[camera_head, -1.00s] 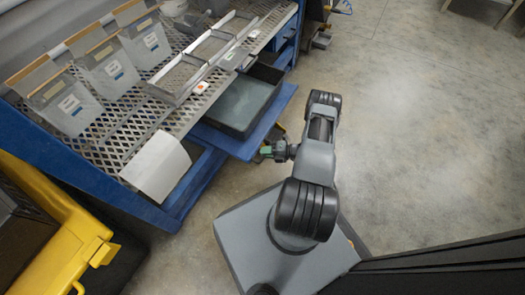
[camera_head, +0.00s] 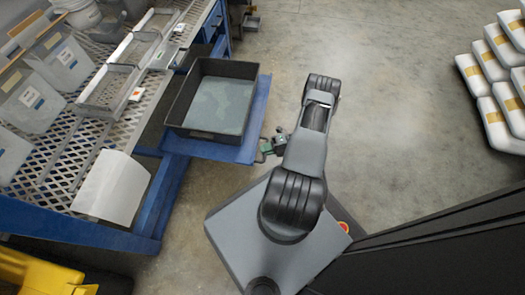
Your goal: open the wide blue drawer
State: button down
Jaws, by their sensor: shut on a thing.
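The wide blue drawer (camera_head: 207,152) stands pulled out from under the bench's mesh top. A black bin (camera_head: 185,113) with a grey-green floor rests on it, now mostly clear of the bench. My gripper (camera_head: 266,147) is at the drawer's right front edge, shut on the drawer. The exact grip, and any handle there, is too small to make out.
The blue bench with a mesh top (camera_head: 46,158) holds grey trays (camera_head: 110,91), labelled clear bins (camera_head: 68,62) and a white sheet (camera_head: 112,188). White sacks (camera_head: 494,124) are stacked at the far right. The concrete floor between is clear. A yellow object (camera_head: 40,272) is at bottom left.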

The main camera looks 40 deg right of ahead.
jog(key=shift+d, duration=0.15)
jog(key=c, duration=1.1)
grip_release()
jog(key=p+v, duration=0.2)
jog(key=v, duration=1.1)
jog(key=shift+s+d+r, duration=0.1)
jog(key=shift+s+d, duration=0.05)
jog(key=shift+d, duration=0.1)
